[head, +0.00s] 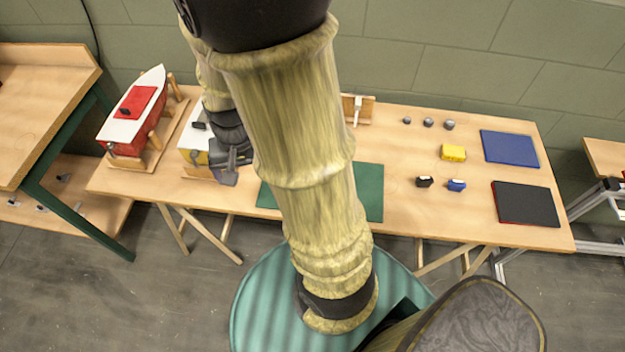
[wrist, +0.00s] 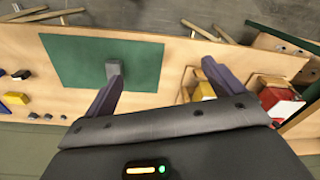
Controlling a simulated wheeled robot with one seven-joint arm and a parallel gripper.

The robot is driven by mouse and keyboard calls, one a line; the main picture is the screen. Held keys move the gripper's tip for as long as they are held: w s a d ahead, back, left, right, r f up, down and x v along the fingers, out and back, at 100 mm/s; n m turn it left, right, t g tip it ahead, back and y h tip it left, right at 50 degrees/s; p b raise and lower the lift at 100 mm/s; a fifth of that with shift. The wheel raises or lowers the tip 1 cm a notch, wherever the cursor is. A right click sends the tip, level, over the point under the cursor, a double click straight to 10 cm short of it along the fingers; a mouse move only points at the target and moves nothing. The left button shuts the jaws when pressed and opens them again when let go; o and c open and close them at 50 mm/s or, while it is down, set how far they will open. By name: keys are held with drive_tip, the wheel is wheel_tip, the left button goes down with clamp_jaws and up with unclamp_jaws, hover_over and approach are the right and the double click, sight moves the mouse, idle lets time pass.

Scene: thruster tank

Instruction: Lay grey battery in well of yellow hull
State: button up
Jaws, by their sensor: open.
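A small grey block, likely the grey battery (wrist: 114,69), shows over the green mat in the wrist view. It overlaps the left fingertip there, and I cannot tell whether they touch. My arm seems to hide it in the head view. The yellow hull (wrist: 204,91) sits on a wooden cradle to the right, partly behind my right finger. In the head view the hull (head: 188,156) has a white top and is partly covered by my gripper. Its well is not clearly visible. My gripper (wrist: 160,68) is open, its fingers spread wide above the table.
The green mat (head: 370,195) lies mid-table, partly behind my arm. A red-and-white boat (head: 128,138) stands at the left on its cradle. Rightward are a yellow block (head: 453,152), a black block (head: 424,182), a blue block (head: 457,185), a blue pad (head: 509,149) and a black pad (head: 525,204).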

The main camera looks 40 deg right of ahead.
drive_tip(key=w+d+f+m+g+h, duration=0.1)
drive_tip(key=w+d+f+m+g, duration=0.1)
drive_tip(key=d+m, duration=0.5)
drive_tip(key=w+d+f+m+g+h, duration=0.1)
drive_tip(key=d+m, duration=0.6)
drive_tip(key=m, duration=0.8)
wheel_tip(320, 180, down, 2)
drive_tip(key=shift+w+d+f+g+h+b, duration=0.1)
drive_tip(key=shift+w+d+g+h+b, duration=0.4)
drive_tip(key=shift+w, duration=0.75)
drive_tip(key=shift+a+f, duration=0.1)
drive_tip(key=shift+a, duration=0.15)
drive_tip(key=x, duration=1.1)
drive_tip(key=shift+s+f, duration=0.25)
drive_tip(key=shift+d+f, duration=0.1)
drive_tip(key=shift+f, duration=0.1)
drive_tip(key=shift+f, duration=0.1)
drive_tip(key=x, duration=0.5)
drive_tip(key=shift+w+f+p, duration=0.1)
drive_tip(key=shift+w+p, duration=0.05)
drive_tip(key=shift+p, duration=0.2)
